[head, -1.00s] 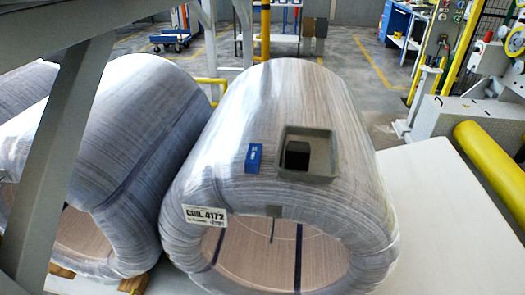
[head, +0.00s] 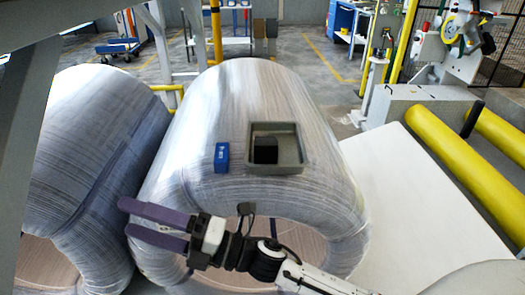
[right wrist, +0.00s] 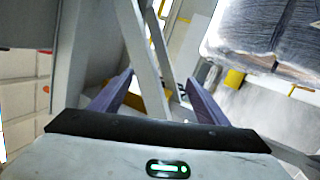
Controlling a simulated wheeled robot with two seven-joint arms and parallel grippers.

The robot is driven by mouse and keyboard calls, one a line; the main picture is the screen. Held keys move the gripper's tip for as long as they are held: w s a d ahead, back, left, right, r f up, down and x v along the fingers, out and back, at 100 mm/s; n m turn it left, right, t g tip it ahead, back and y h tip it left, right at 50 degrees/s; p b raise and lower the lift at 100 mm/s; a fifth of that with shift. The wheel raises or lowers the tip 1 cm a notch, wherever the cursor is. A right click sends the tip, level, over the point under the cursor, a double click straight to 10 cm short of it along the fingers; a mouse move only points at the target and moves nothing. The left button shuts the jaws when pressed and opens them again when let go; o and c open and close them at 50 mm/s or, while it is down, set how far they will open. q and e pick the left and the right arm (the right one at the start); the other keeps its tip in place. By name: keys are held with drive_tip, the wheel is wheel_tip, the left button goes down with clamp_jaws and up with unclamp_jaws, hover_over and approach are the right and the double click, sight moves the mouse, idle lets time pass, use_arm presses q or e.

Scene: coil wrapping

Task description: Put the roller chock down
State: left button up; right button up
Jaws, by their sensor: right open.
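My right gripper (head: 127,217) reaches in from the lower right in the head view, across the front of the wrapped coil (head: 240,100). Its two purple fingers point left and are apart with nothing between them. In the right wrist view the open fingers (right wrist: 157,88) also show empty. A dark piece (head: 474,118) sits by the yellow rollers (head: 440,158) at the right; I cannot tell if it is the roller chock. My left gripper is not in view.
A grey tray (head: 300,160) with a black block (head: 265,150) and a blue box (head: 222,157) lie on the coil. Another wrapped coil (head: 90,130) stands close on the left. A white surface (head: 390,190) right of the coil is mostly clear.

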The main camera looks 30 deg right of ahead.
drive_tip(key=s+a+r+n+g+y, duration=0.2)
drive_tip(key=a+r+n+g+y, duration=0.15)
drive_tip(key=n+g, duration=0.45)
wheel_tip(320, 180, up, 6)
drive_tip(key=n+g+h+b, duration=0.3)
drive_tip(key=n+h, duration=1.9)
drive_tip(key=n, duration=0.6)
hover_over(264, 145)
drive_tip(key=s+a, duration=0.1)
drive_tip(key=x, duration=0.3)
drive_tip(key=shift+d+f, duration=0.1)
drive_tip(key=shift+d, duration=0.15)
drive_tip(key=shift+w+d+p+x, duration=0.1)
drive_tip(key=shift+d+p+x, duration=0.1)
drive_tip(key=shift+x, duration=1.3)
drive_tip(key=shift+w+d+p+x, duration=0.1)
drive_tip(key=shift+d+x, duration=0.1)
drive_tip(key=shift+x, duration=1.35)
drive_tip(key=shift+c, duration=0.5)
